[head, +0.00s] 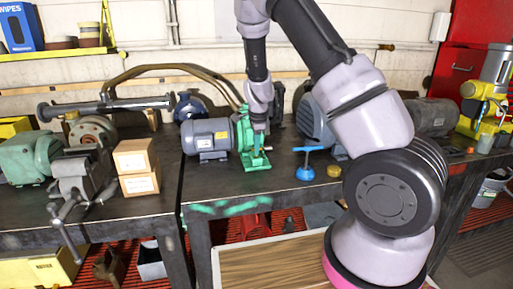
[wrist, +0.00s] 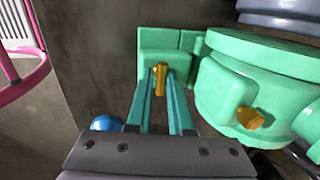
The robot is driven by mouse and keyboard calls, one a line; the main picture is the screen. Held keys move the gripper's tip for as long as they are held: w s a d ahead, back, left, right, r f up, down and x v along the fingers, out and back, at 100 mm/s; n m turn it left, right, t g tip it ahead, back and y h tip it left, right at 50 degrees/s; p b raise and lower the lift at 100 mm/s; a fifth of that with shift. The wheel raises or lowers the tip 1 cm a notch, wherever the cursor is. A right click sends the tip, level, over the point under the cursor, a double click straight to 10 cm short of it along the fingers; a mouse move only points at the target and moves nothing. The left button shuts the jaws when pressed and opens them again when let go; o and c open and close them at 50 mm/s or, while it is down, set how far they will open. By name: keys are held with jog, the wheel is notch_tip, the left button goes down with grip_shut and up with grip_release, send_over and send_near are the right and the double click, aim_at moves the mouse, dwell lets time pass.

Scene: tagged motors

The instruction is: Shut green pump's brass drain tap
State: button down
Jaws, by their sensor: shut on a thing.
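The green pump (head: 242,128) stands on the dark bench, joined to a grey motor. In the wrist view its round green body (wrist: 262,80) fills the right side. My gripper (wrist: 161,82) reaches down beside the pump body, and its two teal fingers are shut on the brass drain tap (wrist: 160,77). The tap's narrow handle shows between the fingertips, in front of a green block. A second brass fitting (wrist: 250,118) sits on the pump body, right of my fingers. In the head view my wrist hides part of the pump, and the tap cannot be made out.
A blue valve-like object (head: 306,170) and a small brass-coloured cap (head: 334,171) stand on the bench right of the pump. The grey motor (head: 206,138) is on its left. Two cardboard boxes (head: 137,165) and a vise (head: 75,185) stand further left. Bare bench lies in front.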

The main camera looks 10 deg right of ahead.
aim_at(257, 159)
dwell(0.4)
jog(key=c, duration=0.8)
grip_release()
jog(key=shift+c, duration=0.2)
notch_tip(257, 159, up, 11)
jog(key=s, duration=0.2)
jog(key=shift+f, duration=0.15)
